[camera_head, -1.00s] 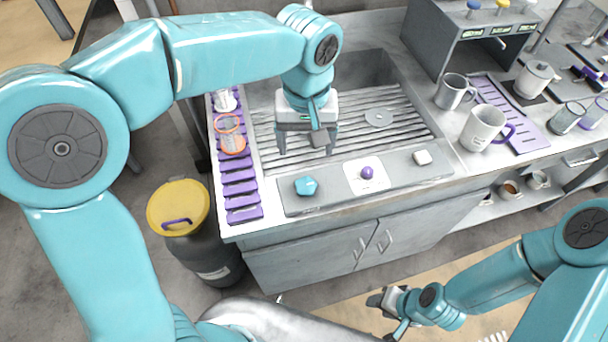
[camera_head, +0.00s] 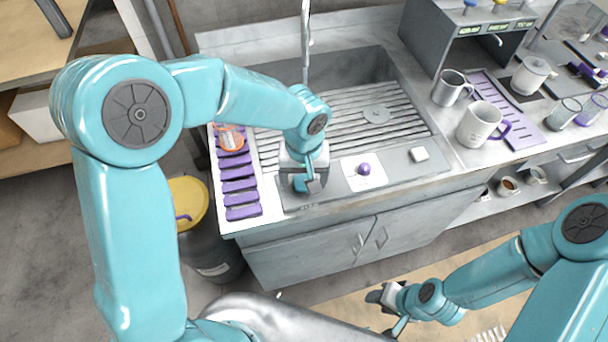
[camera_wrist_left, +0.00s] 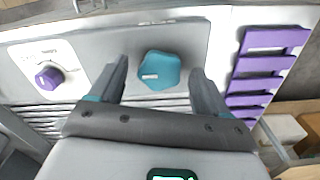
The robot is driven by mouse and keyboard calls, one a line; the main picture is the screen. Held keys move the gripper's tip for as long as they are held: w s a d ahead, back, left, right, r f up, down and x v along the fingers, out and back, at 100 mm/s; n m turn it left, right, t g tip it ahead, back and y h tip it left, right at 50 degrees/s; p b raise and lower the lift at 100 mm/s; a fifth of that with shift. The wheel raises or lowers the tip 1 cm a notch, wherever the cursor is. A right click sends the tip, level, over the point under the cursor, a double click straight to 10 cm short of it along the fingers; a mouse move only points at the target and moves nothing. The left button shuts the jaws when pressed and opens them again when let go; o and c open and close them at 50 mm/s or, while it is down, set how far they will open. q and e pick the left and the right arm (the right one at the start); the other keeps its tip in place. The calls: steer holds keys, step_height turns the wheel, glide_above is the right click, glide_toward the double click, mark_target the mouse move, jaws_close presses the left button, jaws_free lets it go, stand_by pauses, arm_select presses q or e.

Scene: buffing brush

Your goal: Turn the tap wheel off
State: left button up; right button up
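A teal lobed wheel (camera_wrist_left: 158,70) with a small white mark lies on the grey sink-front panel; I take it as the tap wheel. In the left wrist view it sits between the two spread fingers of my left gripper (camera_wrist_left: 158,85), apart from both. In the head view my left gripper (camera_head: 304,186) is low over the panel's left end and hides the wheel. A metal spout (camera_head: 305,40) rises behind the sink (camera_head: 350,70). My right gripper (camera_head: 384,312) is open and empty, in front of the cabinet.
A purple knob (camera_head: 364,169) on a white plate and a white block (camera_head: 419,154) are right of the wheel. A purple slatted rack (camera_head: 240,186) with an orange-banded jar (camera_head: 229,137) is left. Mugs (camera_head: 480,125) stand right. A yellow-lidded bin (camera_head: 188,203) is on the floor.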

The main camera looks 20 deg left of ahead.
arm_select(q)
steer(key=c, duration=1)
steer(key=shift+m, duration=0.4)
steer(key=m+b, duration=0.1)
steer(key=m, duration=0.1)
steer(key=shift+w+m, duration=0.1)
steer(key=shift+m, duration=0.3)
steer(key=m, duration=0.4)
steer(key=shift+m, duration=0.3)
steer(key=m, duration=0.4)
steer(key=shift+r+m, duration=0.1)
steer(key=shift+m, duration=0.2)
steer(key=m, duration=0.4)
steer(key=shift+m, duration=0.7)
